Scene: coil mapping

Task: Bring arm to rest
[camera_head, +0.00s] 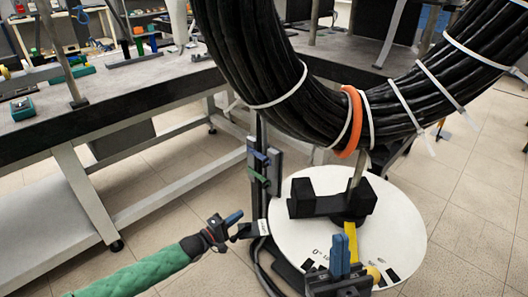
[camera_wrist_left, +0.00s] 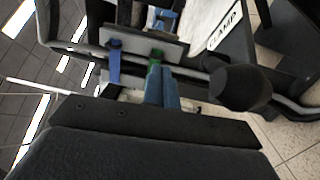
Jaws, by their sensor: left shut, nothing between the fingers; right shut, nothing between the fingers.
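My left gripper (camera_head: 233,218) sits at the end of my green-sleeved arm in the head view, left of the white round base. Its blue fingers are closed with nothing between them. In the left wrist view the left gripper (camera_wrist_left: 161,86) shows its two blue fingers side by side, pointing toward a grey plate (camera_wrist_left: 140,45) with a blue and a green clip. My right gripper (camera_head: 340,254) is at the bottom centre of the head view, its blue fingers upright and together, empty, in front of the round base.
A thick black cable coil (camera_head: 265,55) with white ties and an orange band (camera_head: 350,122) hangs above. The white round base (camera_head: 405,225) carries a black post mount (camera_head: 331,200). A grey upright with clips (camera_head: 264,168) stands beside it. A workbench (camera_head: 110,100) is at left; tiled floor lies between.

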